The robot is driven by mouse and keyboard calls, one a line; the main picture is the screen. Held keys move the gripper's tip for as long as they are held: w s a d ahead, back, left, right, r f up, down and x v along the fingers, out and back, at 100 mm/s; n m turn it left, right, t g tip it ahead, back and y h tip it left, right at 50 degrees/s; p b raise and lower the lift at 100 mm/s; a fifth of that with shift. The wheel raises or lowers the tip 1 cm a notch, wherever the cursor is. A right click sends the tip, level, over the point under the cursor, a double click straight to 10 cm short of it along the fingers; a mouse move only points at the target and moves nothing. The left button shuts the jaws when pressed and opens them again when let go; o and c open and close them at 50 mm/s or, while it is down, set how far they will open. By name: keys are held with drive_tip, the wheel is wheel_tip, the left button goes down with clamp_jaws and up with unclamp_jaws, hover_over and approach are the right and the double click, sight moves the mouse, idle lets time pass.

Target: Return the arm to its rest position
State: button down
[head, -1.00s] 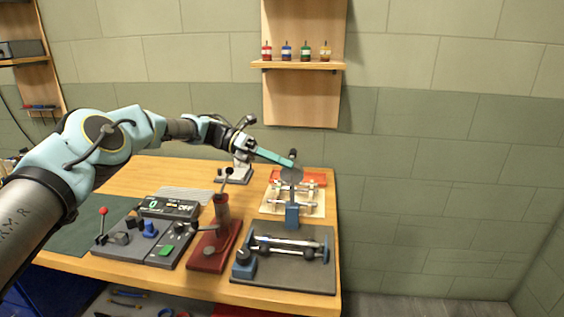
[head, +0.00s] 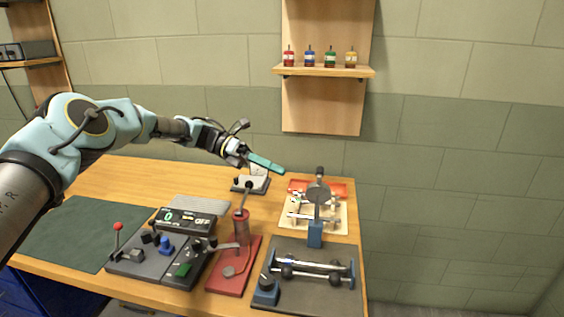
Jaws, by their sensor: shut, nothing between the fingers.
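My arm reaches in from the left edge of the head view, with its pale blue links stretched over the workbench. My gripper (head: 264,163) is at its end, above the back right part of the bench. Its long teal fingers lie together, pointing right and slightly down, with nothing seen between them. The fingertips are apart from the blue stand with a round grey disc (head: 318,192), which is to their right.
The wooden workbench (head: 120,178) carries a control panel (head: 180,220), a red-based lever device (head: 233,268), and a dark plate with metal rods (head: 318,292). A wall shelf (head: 323,71) holds several small coloured bottles. A green mat (head: 70,232) lies clear at left.

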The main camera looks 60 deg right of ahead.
drive_tip(key=shift+w, duration=0.25)
drive_tip(key=shift+a+f, duration=0.1)
idle(0.4)
drive_tip(key=w+a+f+m+t+h+b, duration=0.1)
drive_tip(key=w+a+f+m+t+b, duration=0.3)
drive_tip(key=w+a, duration=0.9)
drive_tip(key=w+a+f+m+t+p, duration=0.1)
drive_tip(key=w+a+t, duration=0.6)
drive_tip(key=w+a, duration=0.5)
drive_tip(key=w+a+m+t+b, duration=0.1)
drive_tip(key=w+a+m+t, duration=0.15)
drive_tip(key=a, duration=1.75)
drive_tip(key=s+a+m+t+y, duration=0.1)
drive_tip(key=s+a+m, duration=0.1)
drive_tip(key=a, duration=0.6)
drive_tip(key=s+a+f+m+t+b, duration=0.1)
drive_tip(key=s+a, duration=0.3)
drive_tip(key=a, duration=0.5)
drive_tip(key=shift+s+a+m+t+y, duration=0.3)
drive_tip(key=shift+s+m+t+y, duration=0.1)
drive_tip(key=shift+t, duration=0.25)
